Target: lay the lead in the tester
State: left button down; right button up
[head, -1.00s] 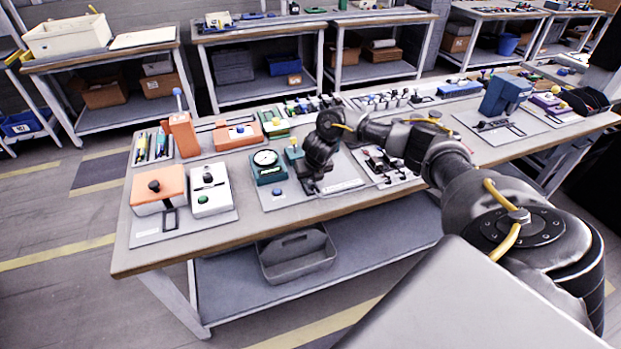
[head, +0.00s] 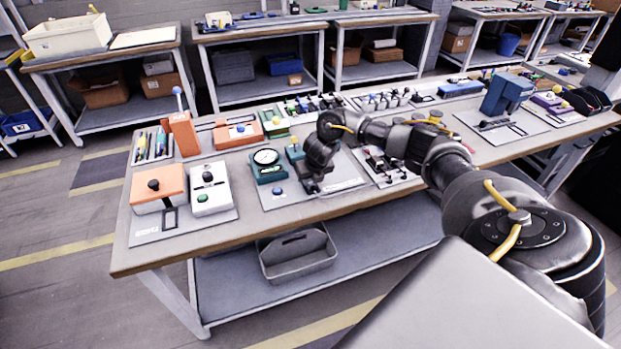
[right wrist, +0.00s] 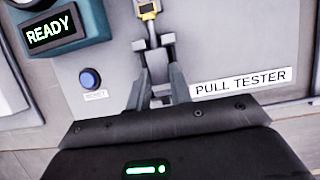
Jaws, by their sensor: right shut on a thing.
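The pull tester is a grey plate (head: 345,178) on the bench, with a teal gauge box (head: 267,166) at its left and a small post (head: 294,151) behind. In the right wrist view its display (right wrist: 53,33) reads READY, beside a blue reset button (right wrist: 90,78) and a PULL TESTER label (right wrist: 240,82). My right gripper (head: 312,186) is low over the plate, shut on the lead. In the right wrist view its fingers (right wrist: 157,80) sit at a grey clamp-like part, below a yellow-edged part (right wrist: 148,9). The lead is mostly hidden there. My left gripper is not in view.
An orange box (head: 158,185) and a white box (head: 208,186) stand at the bench's left front. A plate with several small dark clamps (head: 383,167) lies right of the tester. Bare bench edge runs along the front.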

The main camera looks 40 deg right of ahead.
dwell(0.3)
jog(key=o, duration=1)
jog(key=p+v, duration=0.1)
jog(key=v, duration=0.9)
jog(key=shift+s+r, duration=0.15)
jog(key=shift+r, duration=0.25)
